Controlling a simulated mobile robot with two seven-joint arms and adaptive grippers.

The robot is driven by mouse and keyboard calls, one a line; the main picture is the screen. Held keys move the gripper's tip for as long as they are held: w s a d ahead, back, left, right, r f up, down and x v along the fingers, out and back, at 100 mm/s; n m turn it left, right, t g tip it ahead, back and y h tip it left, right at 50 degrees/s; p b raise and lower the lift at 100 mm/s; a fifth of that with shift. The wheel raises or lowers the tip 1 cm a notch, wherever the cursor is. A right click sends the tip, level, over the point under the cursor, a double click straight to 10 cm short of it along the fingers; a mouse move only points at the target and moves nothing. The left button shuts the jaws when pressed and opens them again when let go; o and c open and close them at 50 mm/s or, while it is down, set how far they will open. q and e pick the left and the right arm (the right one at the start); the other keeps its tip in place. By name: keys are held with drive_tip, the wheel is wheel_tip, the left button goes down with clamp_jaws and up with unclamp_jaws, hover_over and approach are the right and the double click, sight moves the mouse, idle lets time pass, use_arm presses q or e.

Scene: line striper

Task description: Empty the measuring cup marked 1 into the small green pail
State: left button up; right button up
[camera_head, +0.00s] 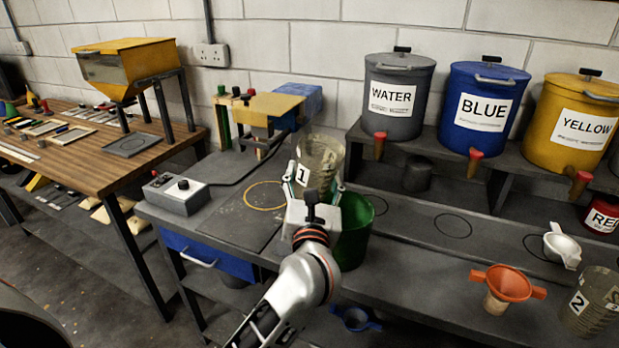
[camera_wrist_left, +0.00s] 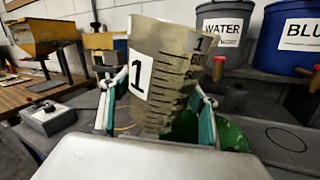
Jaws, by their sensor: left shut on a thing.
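The clear measuring cup marked 1 (camera_head: 321,158) is held in my left gripper (camera_head: 314,181), whose fingers close on its two sides. In the left wrist view the cup (camera_wrist_left: 165,75) fills the middle, leaning somewhat, with its scale marks toward the camera. I cannot tell how much is in it. The small green pail (camera_head: 355,232) stands on the grey bench just right of and partly behind my gripper. In the left wrist view the pail (camera_wrist_left: 232,135) shows low behind the right finger. The cup is above the pail's level, near its left side. My right gripper is not in view.
WATER (camera_head: 392,97), BLUE (camera_head: 482,108) and YELLOW (camera_head: 577,118) drums stand on the shelf behind. A cup marked 2 (camera_head: 593,303), an orange funnel (camera_head: 507,284) and a white scoop-like cup (camera_head: 562,245) are at right. A grey control box (camera_head: 176,193) is left.

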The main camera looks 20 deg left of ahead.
sight(305, 179)
use_arm(q)
drive_tip(key=shift+s+r+n+g, duration=0.25)
drive_tip(key=shift+s+r+n, duration=0.15)
drive_tip(key=shift+s, duration=0.25)
drive_tip(key=shift+s+r+n+g, duration=0.2)
drive_tip(key=shift+s+r+n, duration=0.1)
drive_tip(key=shift+s+n, duration=0.35)
drive_tip(key=shift+s+r+n+g, duration=0.25)
drive_tip(key=shift+s+r+n, duration=0.1)
drive_tip(key=shift+s, duration=0.35)
drive_tip(key=shift+a, duration=0.1)
